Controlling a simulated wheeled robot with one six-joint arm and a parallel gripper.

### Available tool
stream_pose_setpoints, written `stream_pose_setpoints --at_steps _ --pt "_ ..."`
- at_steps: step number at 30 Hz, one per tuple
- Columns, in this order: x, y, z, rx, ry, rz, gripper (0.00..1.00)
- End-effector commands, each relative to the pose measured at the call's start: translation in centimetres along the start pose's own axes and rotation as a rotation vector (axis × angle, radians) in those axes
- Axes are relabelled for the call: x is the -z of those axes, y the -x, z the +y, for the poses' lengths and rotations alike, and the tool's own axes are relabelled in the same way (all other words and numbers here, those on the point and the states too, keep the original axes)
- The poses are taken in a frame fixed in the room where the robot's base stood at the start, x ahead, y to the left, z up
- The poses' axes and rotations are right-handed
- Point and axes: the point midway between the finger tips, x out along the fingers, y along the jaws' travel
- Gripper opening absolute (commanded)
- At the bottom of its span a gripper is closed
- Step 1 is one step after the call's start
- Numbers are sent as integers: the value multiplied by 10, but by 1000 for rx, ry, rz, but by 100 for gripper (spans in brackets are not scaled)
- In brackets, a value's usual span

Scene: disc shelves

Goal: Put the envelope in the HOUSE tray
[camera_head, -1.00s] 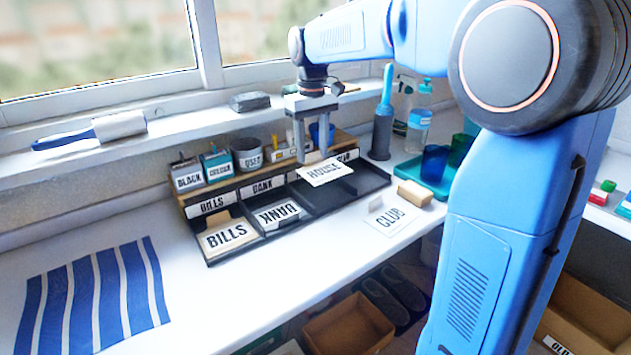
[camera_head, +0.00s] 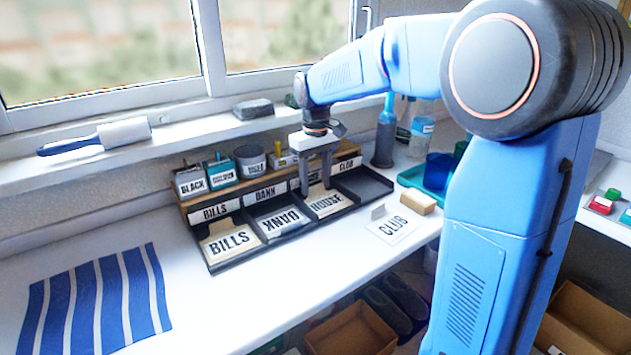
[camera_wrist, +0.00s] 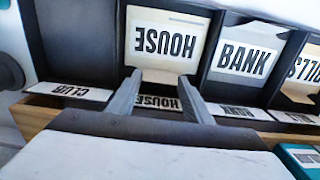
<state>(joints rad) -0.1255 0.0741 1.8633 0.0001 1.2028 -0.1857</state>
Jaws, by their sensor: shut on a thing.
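The cream envelope printed HOUSE (camera_head: 325,205) lies in the third compartment from the left of the dark sorter (camera_head: 268,240), between the BANK and CLUB compartments. In the wrist view the envelope (camera_wrist: 164,45) appears upside down, inside the compartment whose back label reads HOUSE (camera_wrist: 158,102). My gripper (camera_head: 316,187) is over the back part of this compartment, with its fingers reaching down to the envelope's rear edge. In the wrist view my gripper (camera_wrist: 160,80) is shut on the envelope; the exact grip is hard to see.
The BILLS envelope (camera_head: 228,241) and BANK envelope (camera_head: 281,220) lie in the compartments to the left. The CLUB compartment (camera_head: 366,184) is empty. A CLUB card (camera_head: 393,228) lies on the counter in front. Pots, including a grey one (camera_head: 250,161), stand behind the sorter.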

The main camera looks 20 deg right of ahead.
Motion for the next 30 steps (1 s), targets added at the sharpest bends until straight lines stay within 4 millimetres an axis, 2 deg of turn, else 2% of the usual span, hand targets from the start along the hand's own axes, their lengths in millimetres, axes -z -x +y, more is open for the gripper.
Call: stream_pose_setpoints --at_steps 2,3,5,17,23,30 --pt "0 -2 0 0 0 -1 25" --pt "0 -2 0 0 0 0 53" --pt "0 -2 0 0 0 0 64" --pt "0 4 0 0 0 1 64" --pt "1 33 0 0 0 3 64" --pt "1 80 0 -1 0 3 64"
